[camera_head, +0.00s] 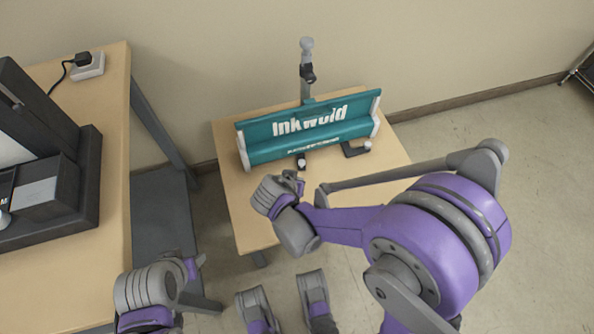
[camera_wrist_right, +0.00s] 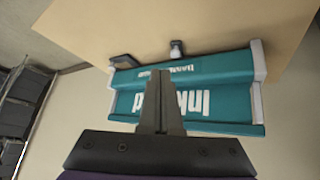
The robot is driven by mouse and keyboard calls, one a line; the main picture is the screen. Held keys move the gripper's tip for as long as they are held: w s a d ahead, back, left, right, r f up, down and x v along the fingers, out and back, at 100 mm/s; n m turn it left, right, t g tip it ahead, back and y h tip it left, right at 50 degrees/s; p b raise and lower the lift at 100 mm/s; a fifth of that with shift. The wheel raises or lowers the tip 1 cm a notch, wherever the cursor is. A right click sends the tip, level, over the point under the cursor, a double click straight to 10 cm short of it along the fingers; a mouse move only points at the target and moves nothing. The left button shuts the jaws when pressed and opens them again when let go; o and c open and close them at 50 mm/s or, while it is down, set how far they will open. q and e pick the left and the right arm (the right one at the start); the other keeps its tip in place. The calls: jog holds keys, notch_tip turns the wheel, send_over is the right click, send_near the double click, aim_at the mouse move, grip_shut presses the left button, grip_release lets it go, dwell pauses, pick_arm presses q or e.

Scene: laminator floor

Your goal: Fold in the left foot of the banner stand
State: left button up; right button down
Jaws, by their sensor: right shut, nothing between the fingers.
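The banner stand (camera_head: 300,135) is a long teal case with grey end caps and white "Inkwold" lettering. It lies on a small wooden table. In the right wrist view the stand (camera_wrist_right: 190,95) appears upside down, with the left foot (camera_wrist_right: 177,49) near the middle. My right gripper (camera_head: 291,181) is shut and empty, just in front of the left foot, apparently apart from it. My left gripper (camera_head: 190,267) is low at the left; its fingers are unclear.
The small table (camera_head: 235,205) is bare in front of the stand. A grey post (camera_head: 307,70) rises behind the case. At left, a bigger table (camera_head: 115,150) holds a dark machine (camera_head: 45,185) and a power socket (camera_head: 88,66). The wall is close behind.

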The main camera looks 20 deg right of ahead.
jog(key=w+a+f+m+t+h+b, duration=0.1)
jog(key=w+a+f+m, duration=0.1)
jog(key=w+a+f, duration=0.3)
jog(key=b, duration=0.3)
send_near(301, 166)
notch_tip(301, 166, down, 4)
jog(key=shift+w, duration=0.1)
jog(key=shift+w+d+f, duration=0.25)
jog(key=shift+w+d, duration=0.6)
jog(key=shift+w, duration=0.15)
pick_arm(q)
jog(key=shift+w+f, duration=0.15)
jog(key=shift+f, duration=1.25)
jog(key=shift+w+f, duration=0.15)
jog(key=shift+f, duration=1.25)
pick_arm(e)
jog(key=shift+w+d, duration=0.45)
jog(key=shift+w, duration=0.2)
